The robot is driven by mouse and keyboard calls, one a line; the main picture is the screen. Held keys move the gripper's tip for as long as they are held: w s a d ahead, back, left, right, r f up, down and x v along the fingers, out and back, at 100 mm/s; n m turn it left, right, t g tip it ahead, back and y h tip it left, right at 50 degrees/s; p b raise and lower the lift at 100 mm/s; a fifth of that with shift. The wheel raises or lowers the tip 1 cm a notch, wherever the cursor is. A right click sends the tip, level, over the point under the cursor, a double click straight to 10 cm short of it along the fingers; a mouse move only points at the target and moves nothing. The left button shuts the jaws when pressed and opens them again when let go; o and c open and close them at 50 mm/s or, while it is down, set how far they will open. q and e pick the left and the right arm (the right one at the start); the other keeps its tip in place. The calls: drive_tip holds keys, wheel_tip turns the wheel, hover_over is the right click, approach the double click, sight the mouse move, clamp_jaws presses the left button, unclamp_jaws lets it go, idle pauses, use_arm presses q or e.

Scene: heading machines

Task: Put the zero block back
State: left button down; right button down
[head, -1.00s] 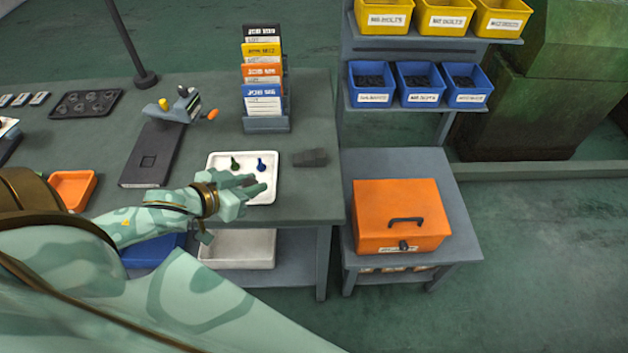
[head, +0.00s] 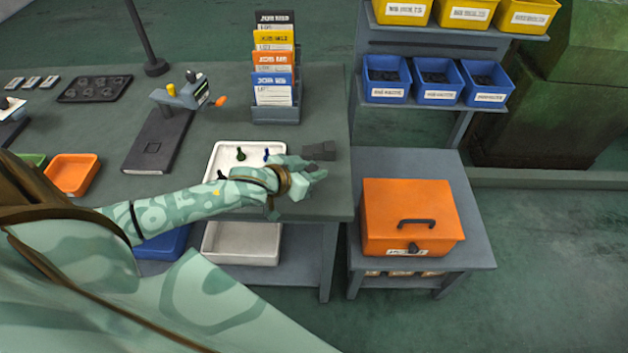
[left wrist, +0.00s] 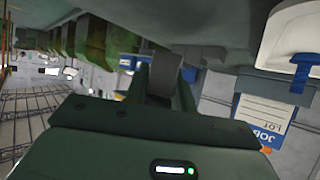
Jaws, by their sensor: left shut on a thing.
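The zero block, a small dark grey block (head: 320,151), is at the right end of the bench, just right of the white tray (head: 212,166). My left gripper (head: 314,168) reaches over the tray from the left and is shut on the block's near side. In the left wrist view the grey block (left wrist: 163,74) shows between the two fingers. I cannot tell whether it still touches the bench. My right gripper is not in view. The gauge stand (head: 184,94) has a dark base plate (head: 150,155) with a square mark on it.
The tray holds a green pin (head: 240,153), a blue pin (head: 267,154) and a dark one. A card rack (head: 276,114) stands behind the block. An orange tray (head: 73,175) is at left. The bench ends just right of the block, before an orange box (head: 410,220).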

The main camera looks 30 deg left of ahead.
use_arm(q)
wheel_tip(320, 180, down, 4)
drive_tip(key=shift+w+d+r+b, duration=0.1)
drive_tip(key=shift+r+b, duration=0.1)
drive_tip(key=shift+b, duration=0.45)
drive_tip(key=shift+r, duration=0.1)
drive_tip(key=c, duration=1.2)
unclamp_jaws()
drive_tip(key=shift+o, duration=0.2)
drive_tip(key=shift+s+r, duration=0.2)
drive_tip(key=shift+s, duration=0.1)
drive_tip(key=p+v, duration=0.3)
drive_tip(key=v, duration=0.8)
drive_tip(key=shift+s, duration=0.2)
